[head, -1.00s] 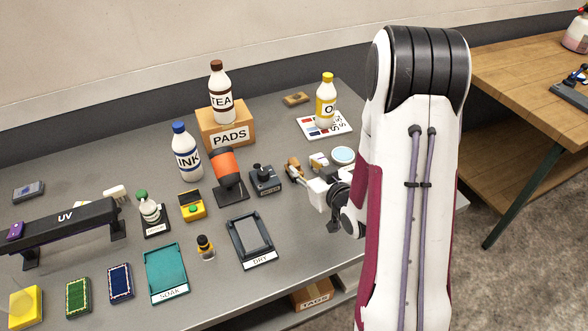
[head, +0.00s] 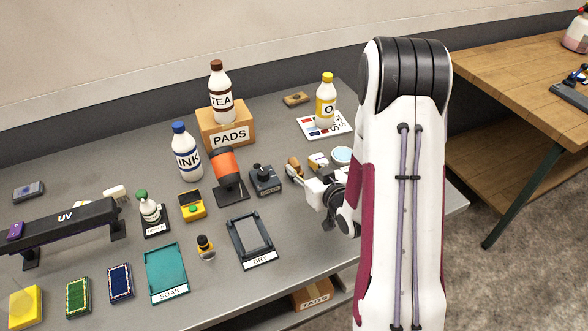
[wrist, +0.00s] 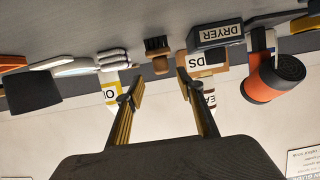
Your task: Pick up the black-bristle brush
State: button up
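The black-bristle brush (wrist: 158,46) shows in the wrist view, with dark bristles and a brown wooden handle, beyond the fingertips and close to the dryer. In the head view, the brown wooden thing (head: 293,165) right of the dryer appears to be this brush, partly hidden at its lower end. My gripper (wrist: 159,91) is open and empty in the wrist view, its two fingers apart. In the head view, my gripper (head: 303,182) is low over the table, just in front of the brush. I cannot tell the exact gap.
The black dryer unit (head: 265,181) stands left of the brush. The PADS box (head: 228,132) and yellow-labelled bottle (head: 326,102) stand behind. The table's front edge is near my arm.

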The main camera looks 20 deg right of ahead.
aim_at(297, 165)
jog(key=shift+w+f, duration=0.1)
jog(key=shift+w, duration=0.1)
jog(key=shift+a+x, duration=0.15)
jog(key=shift+x, duration=0.7)
jog(key=shift+a+x, duration=0.1)
jog(key=shift+x, duration=1.6)
jog(key=shift+f, duration=0.15)
grip_shut()
